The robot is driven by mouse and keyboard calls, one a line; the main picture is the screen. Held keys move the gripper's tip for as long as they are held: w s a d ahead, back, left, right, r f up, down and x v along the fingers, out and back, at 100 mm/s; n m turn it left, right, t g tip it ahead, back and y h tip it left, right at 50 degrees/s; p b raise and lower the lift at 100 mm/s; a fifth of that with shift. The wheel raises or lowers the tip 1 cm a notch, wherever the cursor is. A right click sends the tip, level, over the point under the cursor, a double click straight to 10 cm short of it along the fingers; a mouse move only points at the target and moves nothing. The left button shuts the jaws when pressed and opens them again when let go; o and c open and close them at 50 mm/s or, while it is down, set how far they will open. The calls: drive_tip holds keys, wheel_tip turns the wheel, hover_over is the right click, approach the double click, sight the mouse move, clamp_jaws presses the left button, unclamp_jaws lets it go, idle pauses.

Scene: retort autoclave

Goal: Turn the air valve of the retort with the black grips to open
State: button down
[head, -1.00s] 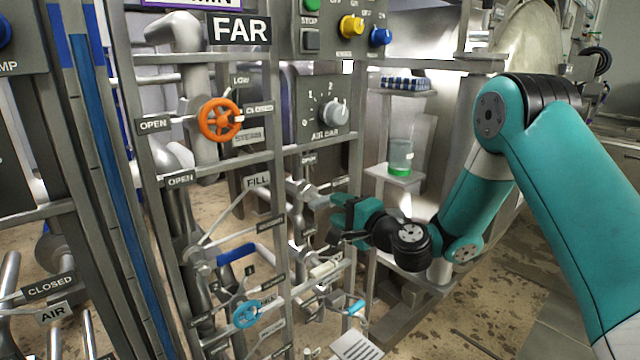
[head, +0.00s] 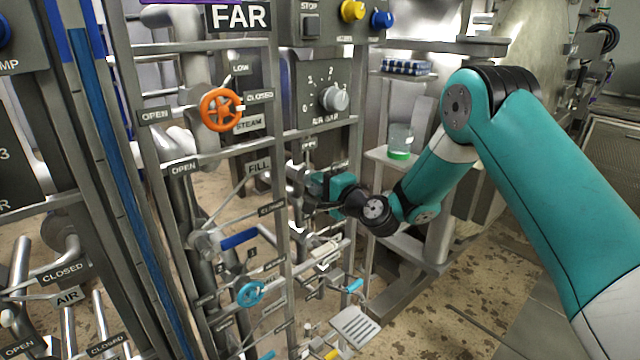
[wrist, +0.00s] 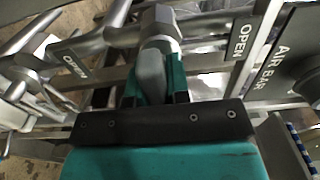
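My gripper (head: 322,186) is at the pipework below the AIR BAR dial in the head view. In the wrist view its two teal fingers (wrist: 155,88) stand on either side of a grey lever grip (wrist: 151,75). This grip joins a metal valve body (wrist: 158,28). Little gap shows between fingers and grip; I cannot tell whether they press on it. In the head view the gripper hides the grip. I cannot make out clearly black grips.
The AIR BAR dial (head: 334,98) is above my gripper. An orange handwheel (head: 221,109), a blue-gripped lever (head: 240,239), a white-gripped lever (head: 325,248) and a light blue handwheel (head: 250,292) crowd the frame. A glass jar (head: 400,141) stands on a shelf at right.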

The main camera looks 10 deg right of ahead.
drive_tip(key=shift+f+b, duration=0.15)
drive_tip(key=shift+b, duration=0.3)
drive_tip(key=n+b, duration=1.7)
drive_tip(key=b, duration=0.5)
drive_tip(key=shift+n, duration=0.4)
drive_tip(key=c, duration=1.1)
unclamp_jaws()
drive_tip(key=shift+d, duration=0.1)
